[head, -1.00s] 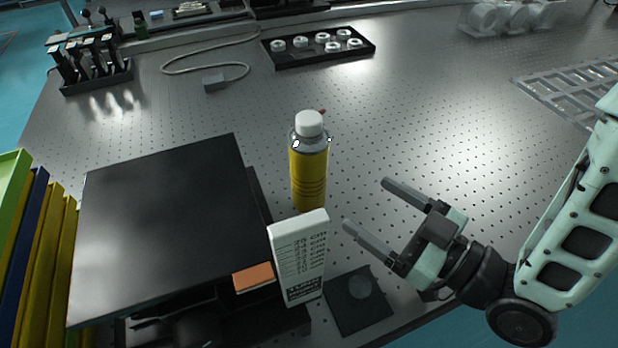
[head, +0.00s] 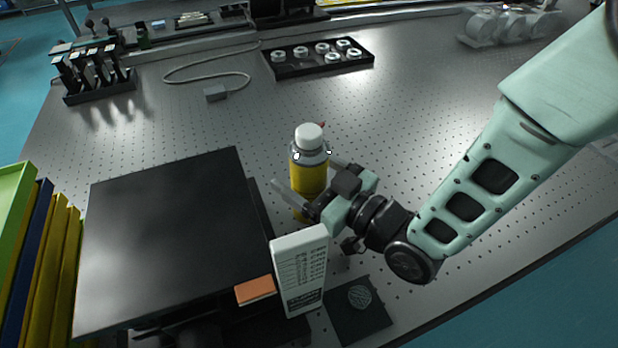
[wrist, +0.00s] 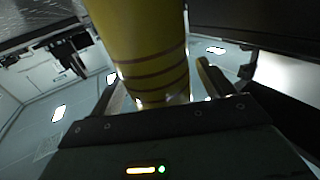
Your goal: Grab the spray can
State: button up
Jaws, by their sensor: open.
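The spray can (head: 308,176) stands upright on the perforated table, yellow with a silver shoulder and a white cap. My gripper (head: 306,174) is at its lower body, with one finger on the left side of the can and the other on the right side, partly behind it. In the wrist view the yellow can (wrist: 148,50) fills the middle between my two fingers (wrist: 158,88). The gripper is open around the can. Whether either finger touches the can is not clear.
A white printed box (head: 299,268) stands just in front of the can, close below my gripper. A black flat-topped case (head: 165,235) is to the left. A black tray (head: 318,57) with several white rings lies behind. The table right of the can is mostly clear.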

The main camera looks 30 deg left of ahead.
jog(key=shift+w+a, duration=0.15)
jog(key=shift+a, duration=0.5)
jog(key=c, duration=1.3)
jog(key=shift+o, duration=0.4)
jog(key=shift+r, duration=0.1)
